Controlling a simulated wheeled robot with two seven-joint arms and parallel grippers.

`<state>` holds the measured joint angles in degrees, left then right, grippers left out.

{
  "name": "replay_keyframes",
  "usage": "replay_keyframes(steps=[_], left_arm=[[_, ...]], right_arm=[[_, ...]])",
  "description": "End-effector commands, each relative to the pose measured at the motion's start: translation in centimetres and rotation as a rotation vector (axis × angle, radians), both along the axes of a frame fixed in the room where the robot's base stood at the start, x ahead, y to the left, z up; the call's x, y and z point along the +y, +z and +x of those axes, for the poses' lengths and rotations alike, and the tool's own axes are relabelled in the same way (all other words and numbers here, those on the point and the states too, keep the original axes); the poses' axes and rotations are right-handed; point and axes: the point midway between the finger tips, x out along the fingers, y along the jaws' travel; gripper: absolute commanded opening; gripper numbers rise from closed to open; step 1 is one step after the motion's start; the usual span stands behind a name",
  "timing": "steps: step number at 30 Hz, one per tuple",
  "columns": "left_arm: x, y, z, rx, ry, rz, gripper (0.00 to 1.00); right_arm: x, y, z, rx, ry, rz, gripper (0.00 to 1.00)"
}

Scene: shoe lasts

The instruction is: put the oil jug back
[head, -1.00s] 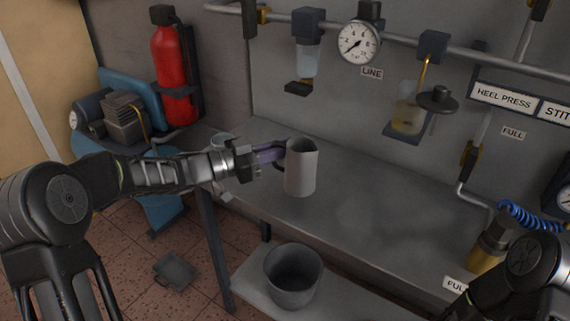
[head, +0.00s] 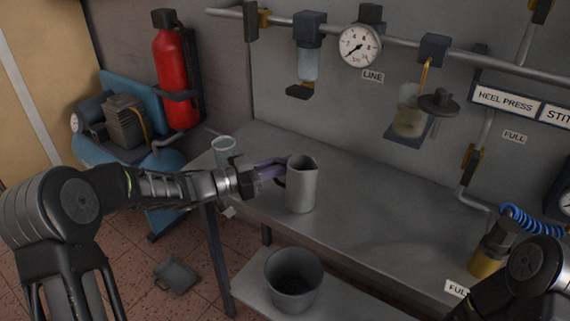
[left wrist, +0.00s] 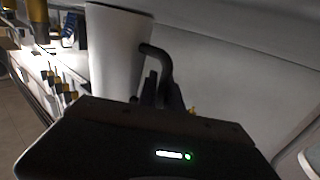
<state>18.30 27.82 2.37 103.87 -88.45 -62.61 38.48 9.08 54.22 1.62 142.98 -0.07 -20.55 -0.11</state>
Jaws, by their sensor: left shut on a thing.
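The oil jug (head: 302,186) is a pale grey, tapered pitcher with a spout at its top right and a dark handle on its left side. It is upright over the left part of the metal bench; I cannot tell whether its base touches the top. My left gripper (head: 272,172) comes in from the left and is shut on the jug's handle. In the left wrist view the jug (left wrist: 116,50) stands upright beyond the gripper (left wrist: 163,95), its dark handle between the fingers. My right arm shows at the lower right; its gripper is out of view.
The grey bench top (head: 375,225) is clear to the jug's right. A clear cup (head: 223,148) stands behind my left forearm. A grey bucket (head: 293,280) sits on the lower shelf. A brass-coloured fitting (head: 488,255) is at right.

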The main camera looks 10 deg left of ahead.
Motion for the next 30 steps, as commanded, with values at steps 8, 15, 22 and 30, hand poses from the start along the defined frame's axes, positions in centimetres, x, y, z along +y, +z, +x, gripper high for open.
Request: replay_keyframes(steps=[8, 15, 22, 30], left_arm=[[0.0, -0.2, 0.0, 0.000, 0.000, 0.000, 0.27], [0.0, -0.2, 0.0, 0.000, 0.000, 0.000, 0.32], [0.4, 0.1, -0.2, 0.001, 0.001, 0.001, 0.32], [3.9, 0.1, -2.8, -0.001, 0.004, 0.002, 0.32]], right_arm=[[0.0, -0.1, 0.0, 0.000, 0.000, 0.000, 0.36], [0.0, -0.1, 0.0, 0.000, 0.000, 0.000, 0.36], [0.0, 0.0, 0.0, 0.000, 0.000, 0.000, 0.36], [0.0, -0.2, 0.0, 0.000, 0.000, 0.000, 0.36]])
